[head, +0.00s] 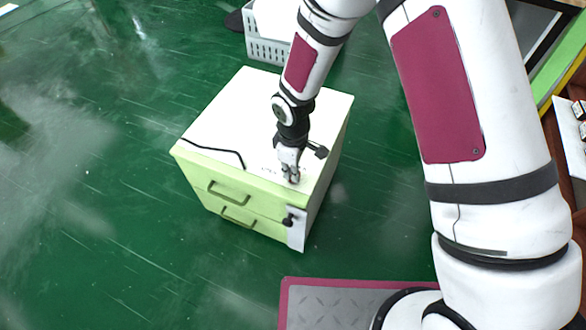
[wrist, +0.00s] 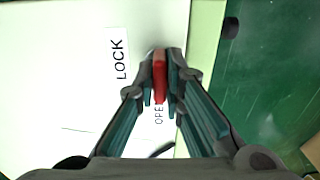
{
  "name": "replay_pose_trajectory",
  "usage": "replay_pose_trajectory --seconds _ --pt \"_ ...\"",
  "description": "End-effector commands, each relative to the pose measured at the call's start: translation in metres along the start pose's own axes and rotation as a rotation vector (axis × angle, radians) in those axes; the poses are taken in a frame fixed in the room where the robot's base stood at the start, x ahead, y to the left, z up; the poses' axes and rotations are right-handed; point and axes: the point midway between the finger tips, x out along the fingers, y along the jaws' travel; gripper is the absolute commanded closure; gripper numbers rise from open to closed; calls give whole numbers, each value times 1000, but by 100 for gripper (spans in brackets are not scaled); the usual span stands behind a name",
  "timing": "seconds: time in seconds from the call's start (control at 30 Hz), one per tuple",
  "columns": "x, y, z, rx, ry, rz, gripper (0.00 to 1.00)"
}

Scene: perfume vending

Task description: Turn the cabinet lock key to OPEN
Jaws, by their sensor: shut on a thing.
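The cabinet (head: 215,125) is pale green with a white top and stands on the floor. My gripper (head: 291,178) points down at its top near the front right edge. In the wrist view my gripper (wrist: 161,85) is shut on the red key (wrist: 160,75), with one finger on each side. The key is long and narrow and runs up and down in that view. A LOCK label (wrist: 120,55) lies to its left. An OPEN label (wrist: 159,113) lies just below it, partly hidden by a finger. The lock under the key is mostly hidden.
The cabinet front has two drawer handles (head: 228,194) and a dark knob (head: 289,220) on a pale plate at the right. A black cable-like strip (head: 225,151) lies on the top. A white basket (head: 268,50) stands behind. The green floor (head: 80,230) at left is clear.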

Motion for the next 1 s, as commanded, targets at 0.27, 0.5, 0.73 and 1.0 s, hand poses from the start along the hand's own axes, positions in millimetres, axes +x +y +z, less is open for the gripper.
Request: replay_pose_trajectory --seconds 0.27,0.5,0.73,1.0 --pt "0 0 0 -6 0 0 100" --pt "0 0 0 -5 0 0 70" --pt "0 0 0 -4 0 0 70" --pt "-29 2 0 -3 3 3 70"
